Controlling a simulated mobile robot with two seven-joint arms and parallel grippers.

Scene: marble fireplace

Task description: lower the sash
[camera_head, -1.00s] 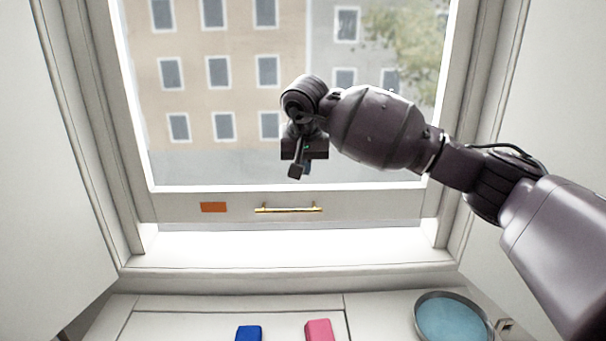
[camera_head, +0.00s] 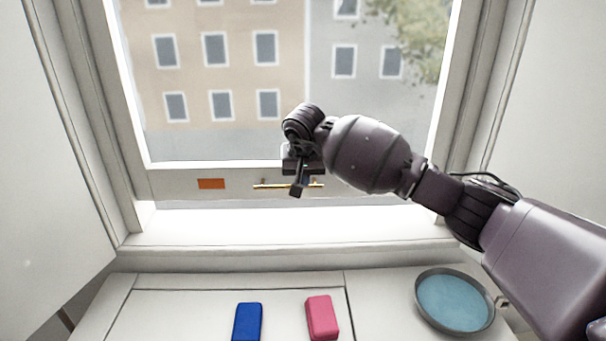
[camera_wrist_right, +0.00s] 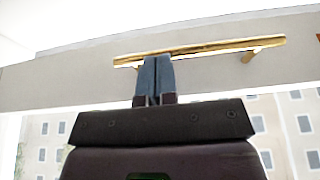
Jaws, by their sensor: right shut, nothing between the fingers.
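The window sash has a pale bottom rail (camera_head: 240,183) with a brass bar handle (camera_head: 270,186) and an orange patch (camera_head: 211,184). The sash is raised, with a gap between its rail and the sill (camera_head: 280,228). My right gripper (camera_head: 298,190) is in front of the handle and hides part of it. In the right wrist view its fingers (camera_wrist_right: 155,80) are shut together with nothing between them. Their tips overlap the brass handle (camera_wrist_right: 205,49) in that view; I cannot tell whether they touch it. My left gripper is not in view.
Below the sill, a white surface holds a blue block (camera_head: 247,322), a pink block (camera_head: 322,317) and a round pan with blue inside (camera_head: 454,302). White panels (camera_head: 45,170) flank the window. The sill is clear.

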